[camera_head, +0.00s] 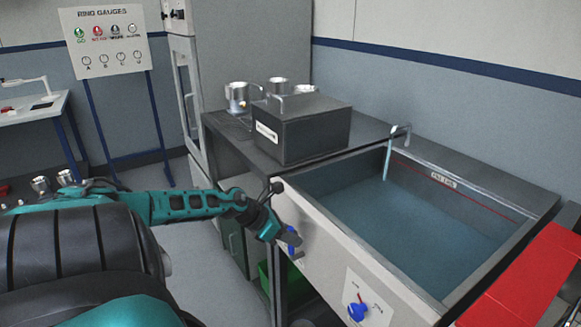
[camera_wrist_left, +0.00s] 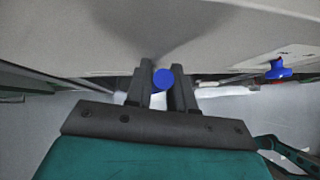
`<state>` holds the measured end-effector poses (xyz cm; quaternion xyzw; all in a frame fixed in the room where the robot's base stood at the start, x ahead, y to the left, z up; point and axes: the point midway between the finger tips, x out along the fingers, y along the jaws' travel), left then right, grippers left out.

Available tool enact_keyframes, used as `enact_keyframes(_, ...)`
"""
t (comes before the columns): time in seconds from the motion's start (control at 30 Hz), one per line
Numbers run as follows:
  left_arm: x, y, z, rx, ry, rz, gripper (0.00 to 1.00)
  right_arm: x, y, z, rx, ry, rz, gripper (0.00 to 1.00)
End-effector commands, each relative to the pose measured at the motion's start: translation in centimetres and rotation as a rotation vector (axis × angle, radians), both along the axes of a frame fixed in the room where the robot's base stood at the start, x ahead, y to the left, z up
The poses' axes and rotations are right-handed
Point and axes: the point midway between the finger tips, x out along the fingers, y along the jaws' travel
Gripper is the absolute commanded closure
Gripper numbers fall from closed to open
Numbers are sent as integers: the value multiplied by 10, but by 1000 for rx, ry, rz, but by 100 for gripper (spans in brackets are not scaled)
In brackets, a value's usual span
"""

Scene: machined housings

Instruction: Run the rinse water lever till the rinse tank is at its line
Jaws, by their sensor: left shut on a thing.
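The rinse tank (camera_head: 318,192) is an open grey basin holding bluish water (camera_head: 415,225). A red line with a small label (camera_head: 443,180) runs along its inner back wall; the water surface looks a little below it. A pale stream (camera_head: 387,163) falls from the spout (camera_head: 401,131) into the tank. My left gripper (camera_head: 288,244) is at the front panel, shut on a blue lever (camera_head: 292,237). The wrist view shows the lever's round blue end (camera_wrist_left: 164,79) between the fingers (camera_wrist_left: 163,94). My right gripper is out of view.
A second blue lever (camera_head: 357,309) is on the panel to the right. A dark box (camera_head: 302,130) and metal housings (camera_head: 237,97) stand on the counter behind. A red surface (camera_head: 530,280) borders the tank at right. A green bin (camera_head: 264,276) sits below.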

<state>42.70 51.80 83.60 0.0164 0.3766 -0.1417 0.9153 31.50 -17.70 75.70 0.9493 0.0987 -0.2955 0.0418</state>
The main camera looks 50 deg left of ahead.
Motion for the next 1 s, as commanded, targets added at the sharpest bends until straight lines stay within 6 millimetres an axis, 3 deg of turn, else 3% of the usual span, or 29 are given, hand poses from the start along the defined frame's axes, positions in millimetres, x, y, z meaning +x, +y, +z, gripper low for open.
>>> enact_keyframes(0.23, 0, 0, 0, 1, 0, 1, 57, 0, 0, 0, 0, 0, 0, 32)
enact_keyframes(0.57, -3, 1, 2, 0, 1, 1, 57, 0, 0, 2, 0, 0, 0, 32)
enact_keyframes(1.0, -32, 11, 32, 0, 4, 1, 57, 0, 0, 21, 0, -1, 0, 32)
